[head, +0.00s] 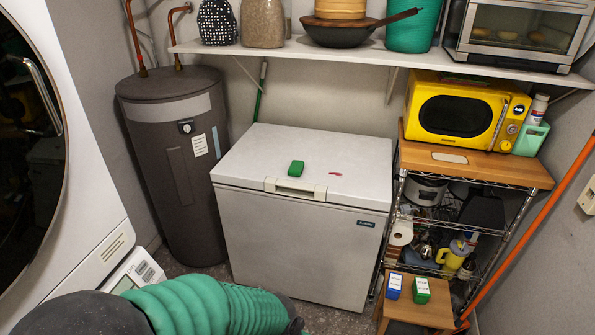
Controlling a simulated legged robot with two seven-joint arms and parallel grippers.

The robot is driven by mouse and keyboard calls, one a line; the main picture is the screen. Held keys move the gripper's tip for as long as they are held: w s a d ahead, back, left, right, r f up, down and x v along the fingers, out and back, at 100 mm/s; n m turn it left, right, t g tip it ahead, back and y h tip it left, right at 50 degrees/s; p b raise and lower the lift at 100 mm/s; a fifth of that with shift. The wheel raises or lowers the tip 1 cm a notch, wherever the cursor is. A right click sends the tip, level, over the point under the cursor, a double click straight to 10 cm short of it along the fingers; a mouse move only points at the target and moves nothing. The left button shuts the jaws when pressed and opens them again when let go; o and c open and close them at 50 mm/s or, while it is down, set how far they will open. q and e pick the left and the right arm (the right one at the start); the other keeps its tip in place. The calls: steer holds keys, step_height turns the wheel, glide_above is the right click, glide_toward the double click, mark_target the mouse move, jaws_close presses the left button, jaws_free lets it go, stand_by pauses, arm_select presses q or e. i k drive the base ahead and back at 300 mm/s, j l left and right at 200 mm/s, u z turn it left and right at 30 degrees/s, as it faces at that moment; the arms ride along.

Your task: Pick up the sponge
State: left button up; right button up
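A small green block with a darker front side, which looks like the sponge (296,168), lies on the lid of the white chest freezer (345,160). Neither my left nor my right gripper shows in the head view.
A small red mark or item (335,174) is on the lid to the right. A dark water heater (170,150) stands left, a shelf rack with a yellow microwave (455,116) right. A wall shelf (290,48) runs above. The lid is mostly clear.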

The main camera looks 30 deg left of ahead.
mark_target(296, 169)
steer(key=i+u, duration=0.35)
steer(key=i+l+u, duration=0.1)
steer(key=i+u, duration=0.2)
steer(key=i+j+u, duration=0.1)
steer(key=i+u, duration=0.35)
steer(key=i, duration=0.55)
steer(key=i+z, duration=0.35)
steer(key=i+j+z, duration=0.15)
steer(key=i+z, duration=0.2)
steer(key=i, duration=0.05)
